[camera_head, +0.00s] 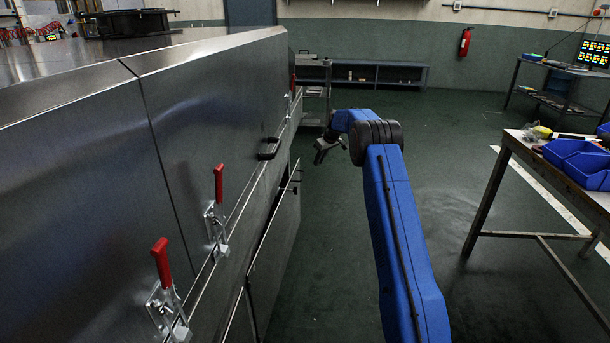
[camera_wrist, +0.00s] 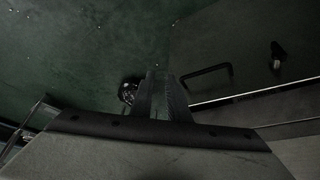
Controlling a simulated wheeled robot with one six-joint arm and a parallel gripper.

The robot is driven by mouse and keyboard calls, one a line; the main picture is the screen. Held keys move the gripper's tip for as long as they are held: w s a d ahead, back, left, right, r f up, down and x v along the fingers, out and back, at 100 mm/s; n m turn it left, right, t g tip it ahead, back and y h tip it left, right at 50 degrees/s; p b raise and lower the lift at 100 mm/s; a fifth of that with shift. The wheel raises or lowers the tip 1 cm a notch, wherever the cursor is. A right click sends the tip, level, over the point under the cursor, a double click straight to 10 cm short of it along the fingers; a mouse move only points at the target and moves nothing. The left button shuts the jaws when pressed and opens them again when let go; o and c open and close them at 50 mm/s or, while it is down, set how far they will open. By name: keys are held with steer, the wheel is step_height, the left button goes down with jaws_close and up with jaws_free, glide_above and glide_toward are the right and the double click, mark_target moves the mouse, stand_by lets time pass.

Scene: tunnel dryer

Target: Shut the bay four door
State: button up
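The steel dryer (camera_head: 220,110) runs along the left of the head view. A lower door panel (camera_head: 277,245) stands out from its side, with a dark gap along its top edge, so it looks ajar. No bay number is readable, so I cannot tell whether it is bay four. My gripper (camera_head: 322,152) is beyond this panel, to its right. In the wrist view, my gripper's dark fingers (camera_wrist: 161,80) are slightly apart with nothing visible between them. A black bar handle (camera_wrist: 207,82) on a dark panel (camera_wrist: 235,35) lies just right of the fingers, apparently not touched.
Red-handled toggle clamps (camera_head: 219,185) and a black handle (camera_head: 268,150) project from the dryer's side. A grey cart (camera_head: 315,85) stands beyond the gripper. A workbench (camera_head: 545,165) with blue bins (camera_head: 580,160) is at the right. The green floor (camera_head: 470,130) between is clear.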

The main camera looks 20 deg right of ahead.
step_height(320, 180, down, 15)
steer(key=a+m+t+h, duration=0.2)
steer(key=m+t+h, duration=0.4)
steer(key=m, duration=1.1)
steer(key=s+a+r+m+t+y, duration=0.1)
steer(key=s+a+r+m+t, duration=0.1)
steer(key=s+a+m+t, duration=0.45)
steer(key=s+a+r+m+t, duration=0.25)
steer(key=s+m, duration=0.45)
steer(key=s, duration=0.4)
steer(key=x, duration=1.6)
steer(key=shift+w+a, duration=0.3)
steer(key=shift+w, duration=0.05)
jaws_close()
